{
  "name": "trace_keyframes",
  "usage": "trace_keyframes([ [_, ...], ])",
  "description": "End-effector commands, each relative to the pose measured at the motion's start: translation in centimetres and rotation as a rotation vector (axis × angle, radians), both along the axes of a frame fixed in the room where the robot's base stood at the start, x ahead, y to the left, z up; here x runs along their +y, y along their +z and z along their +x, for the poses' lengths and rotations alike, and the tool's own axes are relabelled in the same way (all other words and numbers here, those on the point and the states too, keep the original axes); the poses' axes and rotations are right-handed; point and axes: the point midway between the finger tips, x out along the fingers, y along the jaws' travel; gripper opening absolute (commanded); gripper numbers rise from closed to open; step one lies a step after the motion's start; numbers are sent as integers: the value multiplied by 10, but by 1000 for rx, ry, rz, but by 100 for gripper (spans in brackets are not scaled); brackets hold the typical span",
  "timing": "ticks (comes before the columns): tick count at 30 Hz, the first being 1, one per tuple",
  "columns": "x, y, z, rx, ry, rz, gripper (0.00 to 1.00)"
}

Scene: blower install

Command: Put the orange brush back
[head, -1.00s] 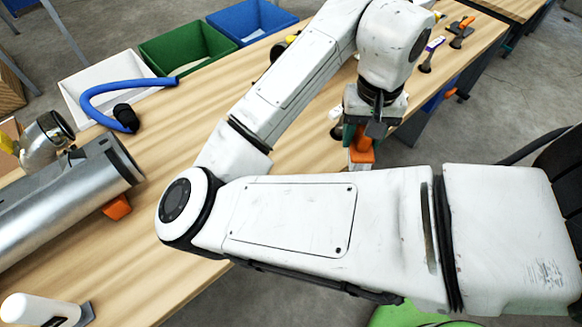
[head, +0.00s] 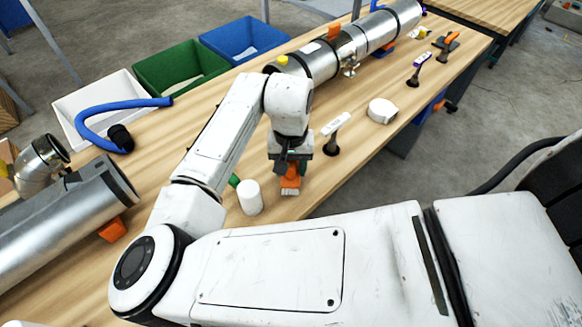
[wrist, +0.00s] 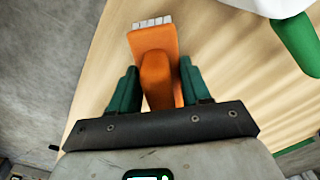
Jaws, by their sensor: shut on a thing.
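The orange brush (head: 291,182) with pale bristles is held in my gripper (head: 290,170), low over the front part of the wooden table. In the wrist view the orange brush (wrist: 154,55) lies between the two green fingers of my gripper (wrist: 158,88), bristles pointing away from the palm. The fingers are shut on its handle. I cannot tell whether the bristles touch the table.
A white cylinder (head: 250,198) with a green part stands just left of the brush. A white-headed tool (head: 334,130) on a black base and a white round case (head: 382,111) are to the right. Metal ducts (head: 350,48) lie behind. Bins (head: 181,70) line the far edge.

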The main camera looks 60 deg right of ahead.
Motion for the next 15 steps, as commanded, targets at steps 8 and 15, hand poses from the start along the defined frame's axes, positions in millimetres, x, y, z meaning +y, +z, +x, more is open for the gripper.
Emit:
trace_keyframes([
  [8,-1,-16,0,0,-1,-1,14],
  [15,-1,-18,-1,0,0,-1,14],
])
